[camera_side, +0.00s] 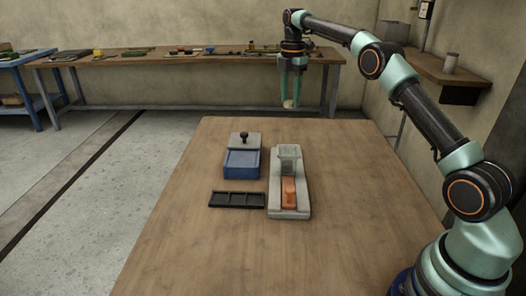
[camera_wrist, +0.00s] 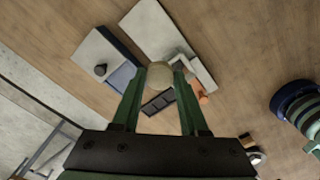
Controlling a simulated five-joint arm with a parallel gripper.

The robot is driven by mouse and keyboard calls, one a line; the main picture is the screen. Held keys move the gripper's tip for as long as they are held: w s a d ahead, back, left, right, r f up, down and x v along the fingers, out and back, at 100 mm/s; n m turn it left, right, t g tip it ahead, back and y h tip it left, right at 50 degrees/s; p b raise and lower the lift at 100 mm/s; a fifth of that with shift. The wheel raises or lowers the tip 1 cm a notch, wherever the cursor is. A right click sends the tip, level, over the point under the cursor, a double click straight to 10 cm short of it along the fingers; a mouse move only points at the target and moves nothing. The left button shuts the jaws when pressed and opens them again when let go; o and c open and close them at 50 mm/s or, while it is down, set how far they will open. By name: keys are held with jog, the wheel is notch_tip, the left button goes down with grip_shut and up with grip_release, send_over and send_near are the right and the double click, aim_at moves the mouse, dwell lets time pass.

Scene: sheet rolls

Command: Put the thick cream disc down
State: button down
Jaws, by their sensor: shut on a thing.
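The thick cream disc (camera_side: 288,103) is held between the fingertips of my gripper (camera_side: 291,98), high above the far part of the table. In the wrist view the disc (camera_wrist: 160,74) shows as a pale round shape between the two green fingers of my gripper (camera_wrist: 160,80). My gripper points down and is shut on it. The disc appears clear of the table, with nothing seen touching it but the fingers.
On the wooden table (camera_side: 165,235) stand a blue box (camera_side: 241,164) with a grey knobbed lid (camera_side: 246,142), a black compartment tray (camera_side: 237,200) and a grey fixture (camera_side: 289,212) with an orange part (camera_side: 289,193).

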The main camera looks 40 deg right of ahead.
dwell(0.3)
notch_tip(320, 180, down, 20)
jog(key=shift+r, duration=0.2)
dwell(0.4)
jog(key=shift+f, duration=0.2)
jog(key=shift+c, duration=2.2)
grip_release()
